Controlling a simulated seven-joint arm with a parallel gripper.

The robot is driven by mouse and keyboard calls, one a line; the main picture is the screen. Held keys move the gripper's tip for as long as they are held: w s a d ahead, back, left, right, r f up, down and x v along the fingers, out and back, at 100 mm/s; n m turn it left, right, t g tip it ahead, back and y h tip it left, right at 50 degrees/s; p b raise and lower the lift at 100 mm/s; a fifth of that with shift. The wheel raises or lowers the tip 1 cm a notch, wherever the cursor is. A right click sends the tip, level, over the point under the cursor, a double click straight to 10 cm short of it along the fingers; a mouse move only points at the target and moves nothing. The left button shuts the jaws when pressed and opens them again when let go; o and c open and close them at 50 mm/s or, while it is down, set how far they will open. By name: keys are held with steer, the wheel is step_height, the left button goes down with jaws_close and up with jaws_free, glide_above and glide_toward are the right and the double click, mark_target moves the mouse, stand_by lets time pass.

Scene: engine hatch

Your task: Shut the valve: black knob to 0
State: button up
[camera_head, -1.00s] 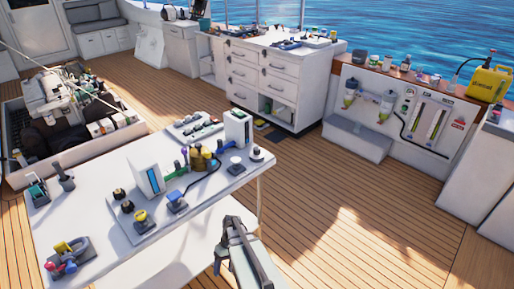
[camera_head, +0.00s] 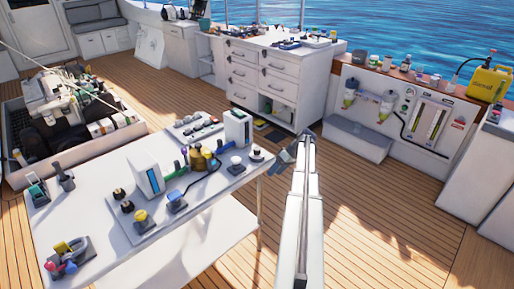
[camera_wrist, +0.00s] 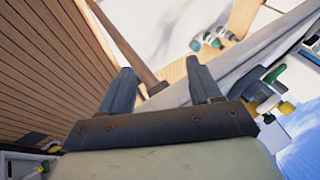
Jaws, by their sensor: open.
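Two small black knobs, one at the back (camera_head: 119,194) and one in front (camera_head: 127,206), stand at the left end of a panel on the white table (camera_head: 75,215). I cannot tell which is the valve's knob, and no scale or 0 mark is readable. My gripper (camera_head: 279,162) is just off the table's right edge, apart from the knobs and well to their right. In the wrist view my gripper (camera_wrist: 160,68) has its two fingers spread, with nothing held between them. The black knobs cannot be made out there.
The panel also carries a blue-fronted white box (camera_head: 148,176), a yellow knob (camera_head: 140,215), a blue handle (camera_head: 176,200) and a brass valve body (camera_head: 199,160). A white drawer cabinet (camera_head: 262,75) stands behind. Wooden deck (camera_head: 375,215) lies open at the right.

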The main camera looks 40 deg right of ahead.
steer(key=d+r, duration=0.4)
steer(key=r, duration=0.1)
step_height(320, 180, up, 18)
steer(key=n+g+h, duration=0.2)
steer(key=g+h, duration=0.2)
steer(key=h, duration=0.2)
glide_above(257, 148)
step_height(257, 148, down, 14)
steer(key=shift+s+a, duration=0.1)
steer(key=c, duration=1)
steer(key=shift+c, duration=0.2)
